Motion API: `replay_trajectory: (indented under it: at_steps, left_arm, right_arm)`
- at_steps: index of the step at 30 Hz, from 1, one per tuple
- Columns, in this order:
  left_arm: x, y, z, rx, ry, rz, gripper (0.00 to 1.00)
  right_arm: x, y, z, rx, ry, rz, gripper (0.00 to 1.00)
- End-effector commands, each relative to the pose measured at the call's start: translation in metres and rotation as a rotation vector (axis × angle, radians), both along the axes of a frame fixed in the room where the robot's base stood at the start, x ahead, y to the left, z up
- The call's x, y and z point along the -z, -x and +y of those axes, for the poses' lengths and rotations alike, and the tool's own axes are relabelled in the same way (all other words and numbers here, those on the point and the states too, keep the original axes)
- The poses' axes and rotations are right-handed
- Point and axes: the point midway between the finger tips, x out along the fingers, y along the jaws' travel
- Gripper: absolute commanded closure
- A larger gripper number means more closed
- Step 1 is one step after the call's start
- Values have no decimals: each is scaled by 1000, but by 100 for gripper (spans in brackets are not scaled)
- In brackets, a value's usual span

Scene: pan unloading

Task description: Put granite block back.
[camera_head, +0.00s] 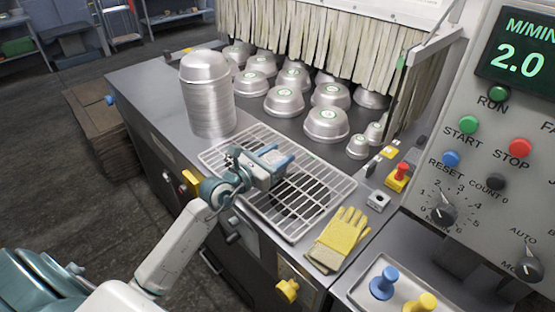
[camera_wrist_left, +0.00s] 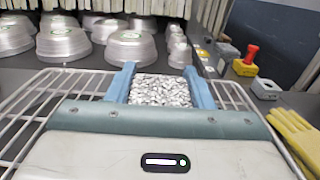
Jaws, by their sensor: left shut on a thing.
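The granite block (camera_wrist_left: 160,90), speckled grey and white, sits between the two blue fingers of my left gripper (camera_head: 276,160) in the left wrist view. The gripper is shut on it. In the head view the gripper is over the back left part of the white wire rack (camera_head: 331,202), and the block is mostly hidden by the gripper. I cannot tell whether the block touches the rack. My right gripper is in neither view.
A tall stack of metal pans (camera_head: 208,105) stands behind and left of the rack. Several upturned pans (camera_head: 284,100) fill the surface behind it, before a strip curtain (camera_head: 310,40). Yellow gloves (camera_head: 340,236) lie at the rack's right front. A red button (camera_head: 402,169) stands to the right.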

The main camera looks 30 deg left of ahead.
Motion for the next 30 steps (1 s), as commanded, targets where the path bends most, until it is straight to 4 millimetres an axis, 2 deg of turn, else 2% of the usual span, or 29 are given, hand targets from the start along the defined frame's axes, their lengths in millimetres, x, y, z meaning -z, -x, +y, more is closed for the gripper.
replay_trajectory:
  at_steps: [3,15,16,18,19,30]
  left_arm:
    - [10,0,0,0,1,-4,96]
    - [15,0,0,0,1,-5,96]
    - [15,0,0,0,0,-3,47]
    - [15,0,0,0,0,-3,33]
    - [15,0,0,0,0,-3,31]
    - [12,3,1,0,-2,-2,31]
  right_arm:
    - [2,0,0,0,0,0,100]
    - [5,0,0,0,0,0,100]
    - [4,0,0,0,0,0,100]
    - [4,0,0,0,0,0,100]
    - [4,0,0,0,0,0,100]
    - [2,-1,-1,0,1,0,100]
